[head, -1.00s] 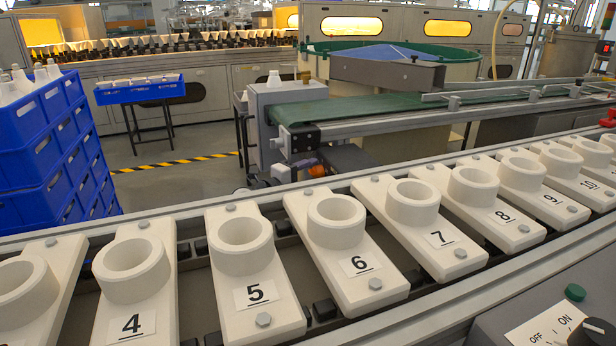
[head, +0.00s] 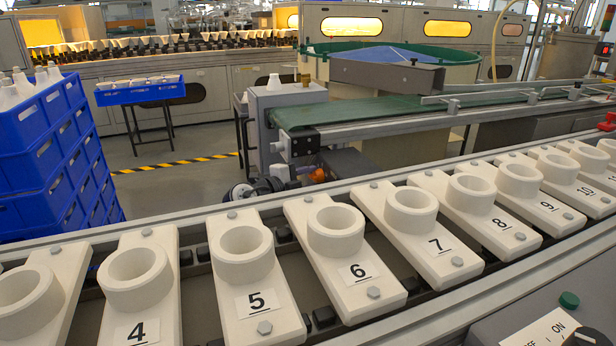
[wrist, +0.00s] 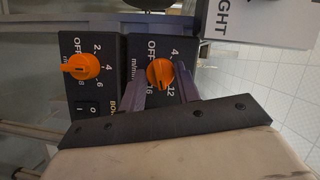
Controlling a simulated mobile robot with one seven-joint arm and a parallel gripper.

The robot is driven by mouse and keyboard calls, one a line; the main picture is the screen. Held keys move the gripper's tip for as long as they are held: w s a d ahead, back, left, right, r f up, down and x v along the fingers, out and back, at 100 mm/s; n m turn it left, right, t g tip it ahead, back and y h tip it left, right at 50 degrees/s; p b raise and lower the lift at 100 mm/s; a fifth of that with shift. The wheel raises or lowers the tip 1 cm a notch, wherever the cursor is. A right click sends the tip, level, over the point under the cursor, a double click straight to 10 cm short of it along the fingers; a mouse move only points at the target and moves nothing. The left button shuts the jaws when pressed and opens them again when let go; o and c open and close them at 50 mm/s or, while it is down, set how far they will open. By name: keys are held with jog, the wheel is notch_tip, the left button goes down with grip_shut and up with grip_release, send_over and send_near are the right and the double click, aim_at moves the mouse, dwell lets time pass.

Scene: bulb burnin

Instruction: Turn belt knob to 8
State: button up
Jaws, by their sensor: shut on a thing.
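Two orange knobs sit side by side on dark panels in the wrist view. The left knob (wrist: 81,66) has a scale with OFF, 2, 4, 6 and 8, and its narrow end points left. The right knob (wrist: 160,73) has a scale showing OFF, 4, 12 and 16, with part of it covered. My gripper (wrist: 160,80) has one finger on each side of the right knob and is shut on it. No label visible here names either knob as the belt knob. The right knob's exact setting is unclear. My gripper does not show in the head view.
A rocker switch (wrist: 87,108) is below the left knob. A white sign (wrist: 234,17) stands at the upper right. In the head view, numbered white holders (head: 250,278) line a conveyor in front, with an OFF/ON panel (head: 540,330) at the lower right and blue crates (head: 45,170) at left.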

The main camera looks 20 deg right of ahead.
jog(key=n+p, duration=0.1)
jog(key=n+g+y+p, duration=0.1)
jog(key=n+p, duration=0.1)
jog(key=shift+r+g, duration=0.3)
jog(key=shift+w+f+n+g+p, duration=0.1)
jog(key=shift+n+g+p, duration=0.4)
jog(key=shift+n+p, duration=0.45)
jog(key=o, duration=1)
jog(key=shift+c, duration=0.2)
jog(key=p+v, duration=0.1)
jog(key=v, duration=1.2)
jog(key=shift+a+r, duration=0.3)
